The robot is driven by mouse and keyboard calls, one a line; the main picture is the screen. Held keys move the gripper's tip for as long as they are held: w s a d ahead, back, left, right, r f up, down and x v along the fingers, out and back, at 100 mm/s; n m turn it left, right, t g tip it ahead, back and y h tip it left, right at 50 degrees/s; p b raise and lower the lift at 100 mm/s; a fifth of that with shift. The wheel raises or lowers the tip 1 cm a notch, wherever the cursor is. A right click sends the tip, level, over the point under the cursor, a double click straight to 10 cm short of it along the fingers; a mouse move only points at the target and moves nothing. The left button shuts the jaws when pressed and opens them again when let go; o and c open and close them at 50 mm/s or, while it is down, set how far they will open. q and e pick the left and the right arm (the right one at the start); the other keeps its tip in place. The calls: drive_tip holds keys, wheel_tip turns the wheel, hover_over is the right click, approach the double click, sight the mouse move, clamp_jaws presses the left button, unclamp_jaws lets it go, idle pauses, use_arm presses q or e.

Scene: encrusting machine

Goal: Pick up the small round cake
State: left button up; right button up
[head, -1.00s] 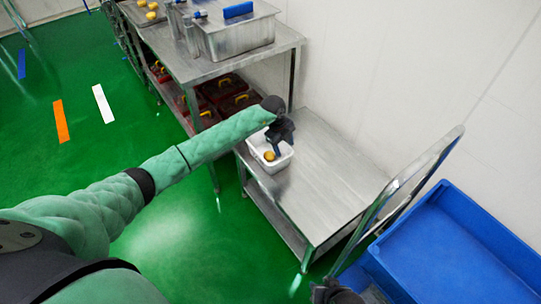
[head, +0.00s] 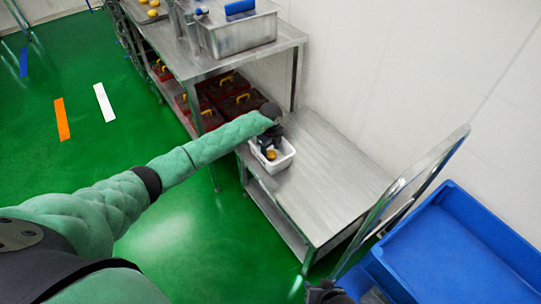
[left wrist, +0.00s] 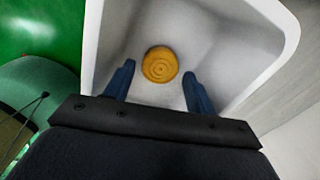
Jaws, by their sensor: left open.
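The small round cake (left wrist: 160,64) is golden with ring marks on top. It lies in a white tub (left wrist: 272,78), and in the head view the cake (head: 271,155) shows just below my left gripper. My left gripper (left wrist: 157,84) is open, with its dark blue fingers to either side of the cake in the left wrist view; I cannot tell whether they touch it. In the head view the left gripper (head: 269,143) is over the tub (head: 284,163), partly hiding it. At the bottom edge of the head view a dark part (head: 327,292) shows, perhaps my right gripper, its fingers unclear.
The tub stands on a low steel table (head: 330,180), whose right part is clear. A taller steel table (head: 190,65) behind holds a metal container (head: 236,38), with red crates (head: 212,117) below. A blue bin (head: 455,245) on a trolley is at the right.

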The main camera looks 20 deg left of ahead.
use_arm(q)
drive_tip(key=shift+f, duration=0.95)
drive_tip(key=c, duration=0.7)
drive_tip(key=shift+r, duration=0.1)
drive_tip(key=shift+c, duration=0.2)
